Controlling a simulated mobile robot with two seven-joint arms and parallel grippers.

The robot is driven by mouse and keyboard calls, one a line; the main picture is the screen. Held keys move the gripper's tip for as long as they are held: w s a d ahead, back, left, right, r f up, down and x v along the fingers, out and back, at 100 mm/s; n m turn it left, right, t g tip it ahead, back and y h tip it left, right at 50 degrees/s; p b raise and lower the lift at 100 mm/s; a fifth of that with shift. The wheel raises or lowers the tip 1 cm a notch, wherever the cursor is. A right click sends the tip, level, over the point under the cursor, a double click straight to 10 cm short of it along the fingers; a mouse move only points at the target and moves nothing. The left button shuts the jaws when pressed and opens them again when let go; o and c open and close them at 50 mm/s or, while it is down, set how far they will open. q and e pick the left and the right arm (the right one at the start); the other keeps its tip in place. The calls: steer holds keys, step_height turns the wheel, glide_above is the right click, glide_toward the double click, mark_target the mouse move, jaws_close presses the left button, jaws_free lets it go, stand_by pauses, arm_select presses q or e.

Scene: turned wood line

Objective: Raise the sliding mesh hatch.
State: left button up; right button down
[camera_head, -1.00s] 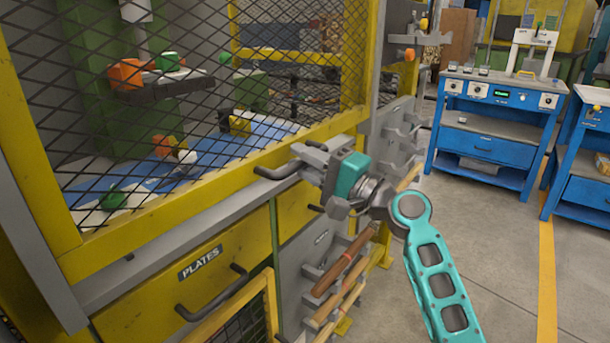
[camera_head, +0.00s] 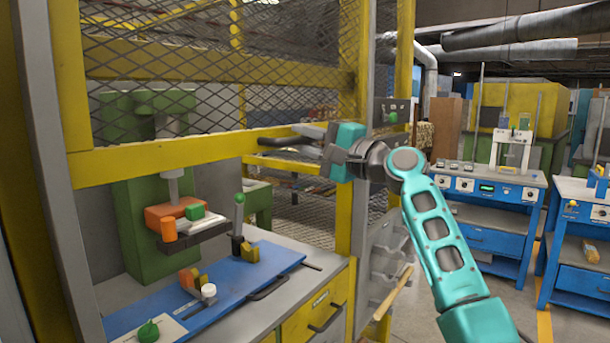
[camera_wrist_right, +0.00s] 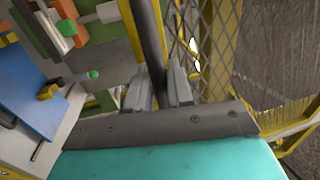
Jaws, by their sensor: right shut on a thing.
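The sliding mesh hatch has a yellow frame (camera_head: 170,158) and dark wire mesh. In the head view it is raised, with its bottom bar well above the bench and an open gap beneath. My right gripper (camera_head: 318,147) is at the right part of that bar, shut on the dark handle (camera_head: 285,141). In the right wrist view the gripper's two grey fingers (camera_wrist_right: 158,88) are on either side of the dark handle bar (camera_wrist_right: 148,40). The exact contact is small in the head view. My left gripper is not in view.
Behind the gap stand a green press (camera_head: 140,225), a blue plate (camera_head: 215,290) with small fixtures, and a lever with a green knob (camera_head: 239,198). A yellow post (camera_head: 357,200) borders the opening on the right. Blue workbenches (camera_head: 490,215) stand beyond open floor at right.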

step_height(320, 180, up, 9)
steer(key=shift+r, duration=0.1)
stand_by(0.4)
steer(key=c, duration=1.2)
jaws_free()
steer(key=shift+o, duration=0.2)
steer(key=shift+s+d, duration=0.1)
steer(key=shift+s+d+f, duration=0.15)
steer(key=shift+d+f, duration=0.1)
steer(key=shift+d, duration=0.05)
steer(key=b+v, duration=0.2)
steer(key=v, duration=1)
steer(key=shift+r, duration=0.1)
